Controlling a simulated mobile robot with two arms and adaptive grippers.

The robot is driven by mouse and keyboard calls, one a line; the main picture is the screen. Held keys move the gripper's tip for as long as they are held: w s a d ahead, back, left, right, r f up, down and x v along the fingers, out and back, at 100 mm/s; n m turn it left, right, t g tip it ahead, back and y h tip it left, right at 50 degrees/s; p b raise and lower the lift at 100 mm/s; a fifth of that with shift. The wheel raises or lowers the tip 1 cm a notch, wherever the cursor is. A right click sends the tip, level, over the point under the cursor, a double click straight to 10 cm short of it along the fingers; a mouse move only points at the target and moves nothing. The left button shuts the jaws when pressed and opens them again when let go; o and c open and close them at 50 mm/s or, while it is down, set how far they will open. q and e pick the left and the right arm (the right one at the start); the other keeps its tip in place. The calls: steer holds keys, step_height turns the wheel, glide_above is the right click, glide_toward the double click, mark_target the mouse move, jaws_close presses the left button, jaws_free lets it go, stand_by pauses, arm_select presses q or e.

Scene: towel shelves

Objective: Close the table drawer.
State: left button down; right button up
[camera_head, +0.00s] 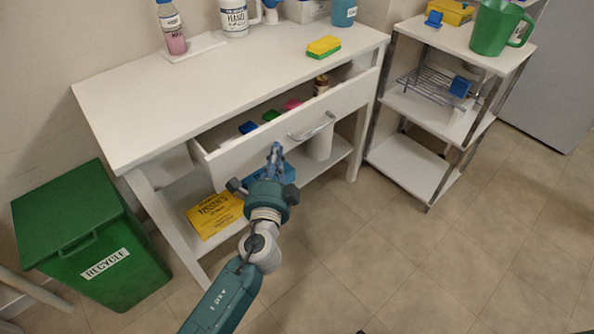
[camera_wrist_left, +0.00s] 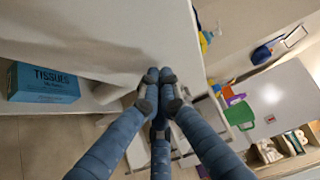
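The white table (camera_head: 130,110) has its drawer (camera_head: 290,128) pulled out. Inside it are a jar (camera_head: 321,84) and small blue, green and pink items (camera_head: 271,115). The drawer's metal handle (camera_head: 313,127) is on its front. My left gripper (camera_head: 275,150) is in front of the drawer front, left of and lower than the handle. Its fingers look shut with nothing between them. In the left wrist view the fingertips (camera_wrist_left: 158,74) are together against a white surface; whether they touch it I cannot tell. My right gripper is not in view.
A green recycle bin (camera_head: 95,240) stands left of the table. A white shelf rack (camera_head: 410,165) stands to the right. A yellow tissue box (camera_head: 214,213) and a blue tissue box (camera_wrist_left: 42,82) are on the lower shelf. A sponge (camera_head: 323,46) lies on the tabletop. Floor in front is clear.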

arm_select(q)
steer(key=w+a, duration=0.4)
steer(key=w, duration=0.1)
steer(key=w+a+b, duration=0.1)
steer(key=w+a, duration=0.1)
steer(key=w, duration=0.1)
steer(key=shift+w+a, duration=0.1)
steer(key=shift+a, duration=0.15)
steer(key=shift+w+a, duration=0.2)
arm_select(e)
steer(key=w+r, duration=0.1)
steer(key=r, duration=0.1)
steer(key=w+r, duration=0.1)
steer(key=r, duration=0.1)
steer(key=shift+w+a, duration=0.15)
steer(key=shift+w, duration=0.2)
